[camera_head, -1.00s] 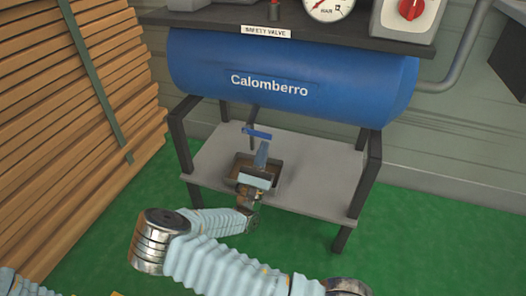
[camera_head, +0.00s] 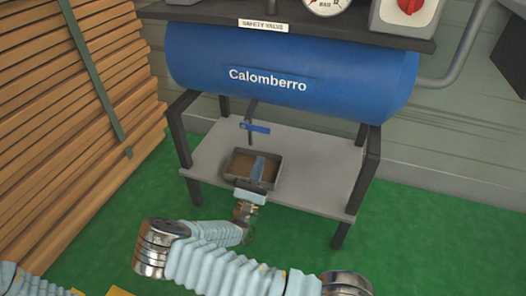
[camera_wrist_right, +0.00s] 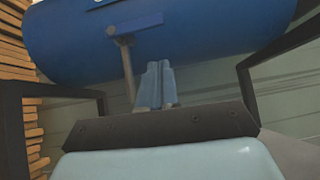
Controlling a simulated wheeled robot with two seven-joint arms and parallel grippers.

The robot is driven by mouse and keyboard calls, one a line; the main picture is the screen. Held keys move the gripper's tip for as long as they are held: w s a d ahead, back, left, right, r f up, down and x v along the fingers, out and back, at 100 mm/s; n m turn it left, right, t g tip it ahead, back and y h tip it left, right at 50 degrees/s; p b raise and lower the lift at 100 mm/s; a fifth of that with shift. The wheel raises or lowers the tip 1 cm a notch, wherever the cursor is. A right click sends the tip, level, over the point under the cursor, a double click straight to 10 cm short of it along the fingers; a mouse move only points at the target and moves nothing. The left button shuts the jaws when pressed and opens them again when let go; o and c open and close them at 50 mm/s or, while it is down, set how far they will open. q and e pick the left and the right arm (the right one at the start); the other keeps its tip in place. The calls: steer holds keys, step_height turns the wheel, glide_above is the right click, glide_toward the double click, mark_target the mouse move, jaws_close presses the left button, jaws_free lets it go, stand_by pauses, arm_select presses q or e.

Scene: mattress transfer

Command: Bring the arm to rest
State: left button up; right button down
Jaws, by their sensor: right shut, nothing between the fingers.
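My right gripper (camera_head: 257,168) is low in front of the blue tank, with its light-blue fingers over the near part of a brown-bottomed tray (camera_head: 277,172). The fingers are shut and empty. In the right wrist view the gripper (camera_wrist_right: 155,85) has its two fingers together, pointing toward the tank (camera_wrist_right: 200,40). A blue valve handle (camera_head: 256,128) on a thin pipe hangs under the tank (camera_head: 290,80), beyond the fingertips and apart from them. The handle also shows in the right wrist view (camera_wrist_right: 135,25). My left gripper is not in view.
The tray stands on a grey shelf (camera_head: 315,165) between dark legs (camera_head: 364,180). Stacked wooden planks (camera_head: 60,130) rise on the left. A gauge (camera_head: 325,5) and a box with a red knob (camera_head: 409,8) sit above the tank. Green floor (camera_head: 420,235) is free on the right.

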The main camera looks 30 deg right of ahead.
steer(key=v, duration=0.6)
steer(key=s+d+f+m+g+y+p, duration=0.1)
steer(key=s+d+f+m+g, duration=0.4)
steer(key=g, duration=0.3)
steer(key=s+d+f+m+g+p, duration=0.1)
steer(key=s+d+f+m+g, duration=0.1)
steer(key=s+d+m+g, duration=0.45)
steer(key=s+a+f+m+g+y+p, duration=0.1)
steer(key=s+a+f+g+y, duration=0.1)
steer(key=s+f+g+y, duration=0.3)
steer(key=s+a+f+m+g+y+p, duration=0.1)
steer(key=s+a+f+m+g+y, duration=0.2)
steer(key=s, duration=0.4)
steer(key=s+a+f+m+y+p, duration=0.1)
steer(key=a+m+y, duration=0.1)
steer(key=a+y, duration=0.4)
steer(key=s+a+f+m+y+p, duration=0.1)
steer(key=s+a+f+m+y, duration=0.1)
steer(key=a+y, duration=0.4)
steer(key=w+a+r+m+t+y+p, duration=0.1)
steer(key=w+a+r+m+t+y, duration=0.3)
steer(key=w+a+m+t, duration=0.3)
steer(key=w+a+r, duration=0.1)
steer(key=w+a, duration=0.1)
steer(key=w, duration=0.1)
steer(key=shift+w+a+r+y+p, duration=0.2)
steer(key=shift+w+r+y+p, duration=0.1)
steer(key=shift+w+r+y, duration=0.1)
